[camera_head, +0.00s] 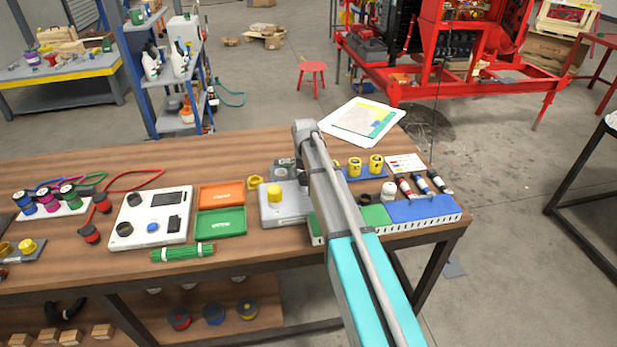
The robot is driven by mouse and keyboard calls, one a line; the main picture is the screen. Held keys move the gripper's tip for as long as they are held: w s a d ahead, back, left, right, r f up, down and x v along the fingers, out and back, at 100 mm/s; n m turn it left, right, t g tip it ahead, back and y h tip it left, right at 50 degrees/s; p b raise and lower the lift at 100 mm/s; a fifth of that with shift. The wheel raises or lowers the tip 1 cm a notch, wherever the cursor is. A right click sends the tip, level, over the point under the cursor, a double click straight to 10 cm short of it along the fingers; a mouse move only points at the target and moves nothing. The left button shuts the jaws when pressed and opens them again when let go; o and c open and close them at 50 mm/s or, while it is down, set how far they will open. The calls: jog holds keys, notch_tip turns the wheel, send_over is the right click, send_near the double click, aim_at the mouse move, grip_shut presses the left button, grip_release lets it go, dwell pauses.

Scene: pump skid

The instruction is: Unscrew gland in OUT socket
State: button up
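A grey block (281,215) stands on the wooden workbench, left of my arm. A yellow gland (274,194) sits upright on its top. No OUT marking is readable at this size, so I cannot tell which socket the gland is in. A darker grey piece (285,168) shows just behind the block, partly hidden by my arm; I cannot tell what it is. My arm reaches from the lower right over the bench, its far end above and behind the block. I cannot make out my gripper's fingers.
Orange (221,196) and green (220,223) trays lie left of the block. A yellow ring (255,182) lies behind it. A white-framed panel (362,121) lies at the back edge.

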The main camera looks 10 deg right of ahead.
dwell(0.7)
jog(key=shift+m, duration=2.3)
jog(key=shift+m, duration=0.3)
jog(key=shift+m, duration=2)
jog(key=shift+c, duration=0.3)
jog(key=c, duration=1)
jog(key=shift+n, duration=2.3)
jog(key=shift+c, duration=0.3)
